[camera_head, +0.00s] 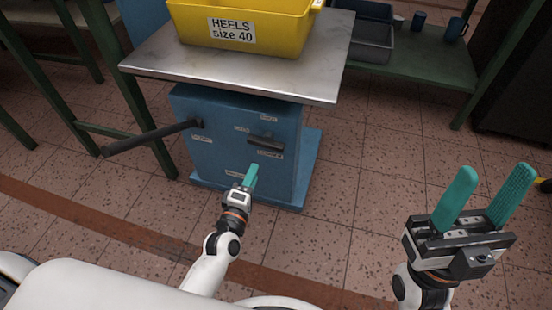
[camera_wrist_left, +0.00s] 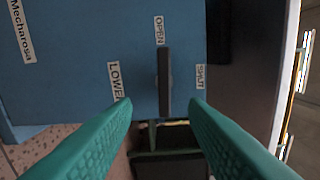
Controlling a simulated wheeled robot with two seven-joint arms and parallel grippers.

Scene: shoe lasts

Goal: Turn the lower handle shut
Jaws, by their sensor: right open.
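The lower handle (camera_head: 265,140) is a short dark bar on the front of the blue cabinet (camera_head: 216,150). In the left wrist view the handle (camera_wrist_left: 164,82) stands upright in the picture, one end near the OPEN label (camera_wrist_left: 159,30). The SHUT label (camera_wrist_left: 201,76) is to its right and a partly hidden LOWER label (camera_wrist_left: 116,80) to its left. My left gripper (camera_head: 252,174) is open in front of the cabinet, its fingers apart on either side of the handle's line; contact cannot be told. My right gripper (camera_head: 484,196) is open and empty, off to the right.
A long dark lever (camera_head: 150,138) sticks out left from the cabinet. Above is a metal tabletop (camera_head: 308,83) with a yellow HEELS crate (camera_head: 285,35). A green bench (camera_head: 435,65) with a dark tray (camera_head: 370,45) stands at the back right. The tiled floor between is clear.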

